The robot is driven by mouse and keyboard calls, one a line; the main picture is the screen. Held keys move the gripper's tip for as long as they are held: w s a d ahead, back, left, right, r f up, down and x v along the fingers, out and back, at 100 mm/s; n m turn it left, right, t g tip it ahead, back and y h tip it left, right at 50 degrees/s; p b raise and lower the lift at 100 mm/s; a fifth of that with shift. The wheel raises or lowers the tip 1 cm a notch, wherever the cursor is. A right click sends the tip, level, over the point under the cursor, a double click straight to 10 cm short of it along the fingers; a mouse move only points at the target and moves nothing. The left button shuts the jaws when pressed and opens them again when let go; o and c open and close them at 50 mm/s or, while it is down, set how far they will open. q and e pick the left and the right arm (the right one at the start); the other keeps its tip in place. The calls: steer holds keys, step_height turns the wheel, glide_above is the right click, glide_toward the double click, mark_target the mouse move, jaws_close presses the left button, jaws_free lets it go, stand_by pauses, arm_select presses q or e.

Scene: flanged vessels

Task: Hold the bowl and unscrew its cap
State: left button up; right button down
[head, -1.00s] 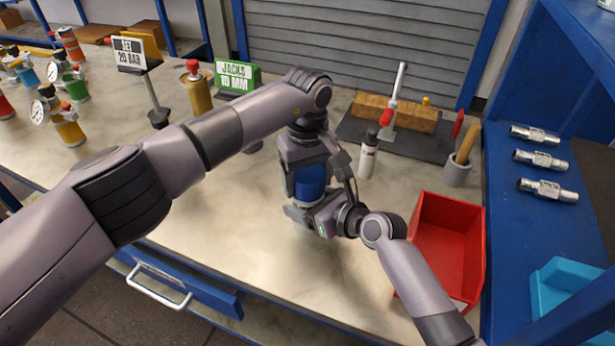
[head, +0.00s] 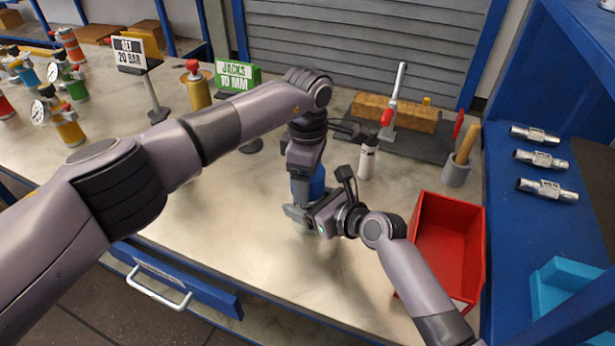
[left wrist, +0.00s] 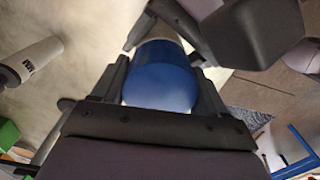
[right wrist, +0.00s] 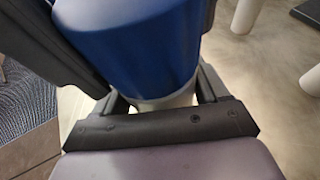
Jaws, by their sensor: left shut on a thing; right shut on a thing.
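The bowl's blue cap (head: 317,183) is partly hidden behind my wrists in the head view. It fills the middle of the left wrist view (left wrist: 160,82) and the top of the right wrist view (right wrist: 130,45). The bowl's pale body (right wrist: 168,101) shows below the cap in the right wrist view. My left gripper (left wrist: 158,88) comes from above and is shut on the cap, one finger on each side. My right gripper (head: 300,213) is shut around the pale body from the right. Whether the cap has risen on the body cannot be told.
A red bin (head: 445,245) stands right of my right wrist. A white bottle (head: 368,159) stands close behind the bowl, with a grey cup (head: 457,170) farther right. A sign reading JACKS (head: 237,76) is behind the left arm.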

arm_select(q)
steer(key=o, duration=1.2)
steer(key=shift+c, duration=0.2)
step_height(320, 180, up, 4)
steer(key=shift+f, duration=0.1)
steer(key=shift+r, duration=0.35)
steer(key=shift+c, duration=0.5)
steer(key=m, duration=0.1)
steer(key=r+m, duration=0.1)
steer(key=m, duration=0.2)
steer(key=shift+r, duration=0.3)
steer(key=m, duration=0.2)
steer(key=r+m, duration=0.1)
steer(key=m, duration=0.2)
steer(key=shift+r+m, duration=0.4)
steer(key=shift+f+m, duration=0.25)
steer(key=shift+m, duration=0.05)
step_height(320, 180, down, 7)
steer(key=shift+f, duration=0.2)
